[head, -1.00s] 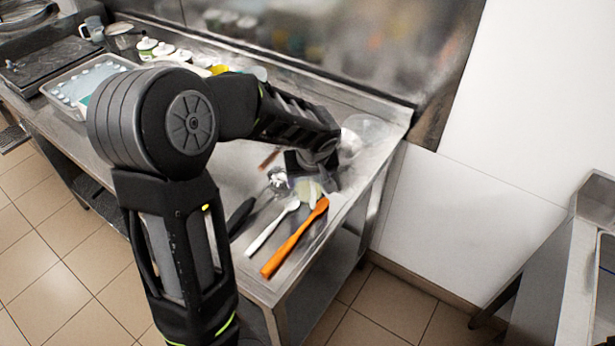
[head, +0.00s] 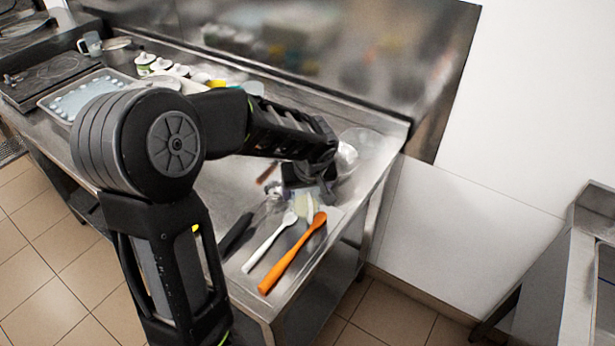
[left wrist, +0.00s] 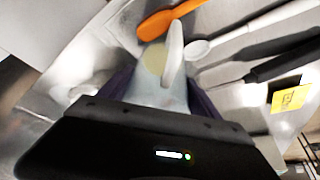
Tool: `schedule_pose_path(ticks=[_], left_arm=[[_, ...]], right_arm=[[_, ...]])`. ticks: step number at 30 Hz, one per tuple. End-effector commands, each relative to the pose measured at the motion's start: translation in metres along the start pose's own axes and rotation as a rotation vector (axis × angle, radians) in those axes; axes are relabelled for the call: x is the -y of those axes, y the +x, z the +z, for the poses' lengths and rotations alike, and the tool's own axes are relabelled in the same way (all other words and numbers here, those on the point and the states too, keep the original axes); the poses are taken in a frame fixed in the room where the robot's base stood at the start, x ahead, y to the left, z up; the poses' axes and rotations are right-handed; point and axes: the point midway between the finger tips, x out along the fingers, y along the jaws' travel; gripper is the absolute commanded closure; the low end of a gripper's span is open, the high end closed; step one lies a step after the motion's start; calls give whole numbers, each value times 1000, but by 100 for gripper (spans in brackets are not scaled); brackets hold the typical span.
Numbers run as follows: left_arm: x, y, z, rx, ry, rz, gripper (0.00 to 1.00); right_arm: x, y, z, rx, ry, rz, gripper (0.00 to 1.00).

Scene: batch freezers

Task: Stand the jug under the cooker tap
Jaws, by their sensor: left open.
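My left gripper (head: 310,190) is low over the right end of the steel table, with its jaws open. In the left wrist view a pale, translucent vessel (left wrist: 155,88), which looks like the jug, lies between the jaws. It has an upright white strip like a handle and a cream-coloured patch inside. In the head view only a pale yellowish part (head: 308,208) of it shows, and my gripper and forearm hide the rest. I cannot tell whether the jaws touch it. My right gripper is not in view. I cannot make out a cooker tap.
An orange spatula (head: 292,254), a white spoon (head: 268,246) and a dark-handled tool (head: 237,236) lie close in front of the gripper. A clear bowl (head: 366,140) stands behind it. A tray (head: 58,100), a grey mug (head: 90,44) and several small pots are at the left.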

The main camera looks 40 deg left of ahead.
Motion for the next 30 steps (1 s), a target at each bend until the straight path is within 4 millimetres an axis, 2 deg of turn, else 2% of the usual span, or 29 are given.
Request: schedule_pose_path(ticks=[9,15,20,30], left_arm=[[-1,-65,0,-4,-1,6,27],[0,-97,0,-2,-1,4,27],[0,-107,0,-1,1,2,27],[0,-107,0,0,1,0,27]], right_arm=[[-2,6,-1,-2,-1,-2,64],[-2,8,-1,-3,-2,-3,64],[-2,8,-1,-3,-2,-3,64],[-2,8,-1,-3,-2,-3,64]])
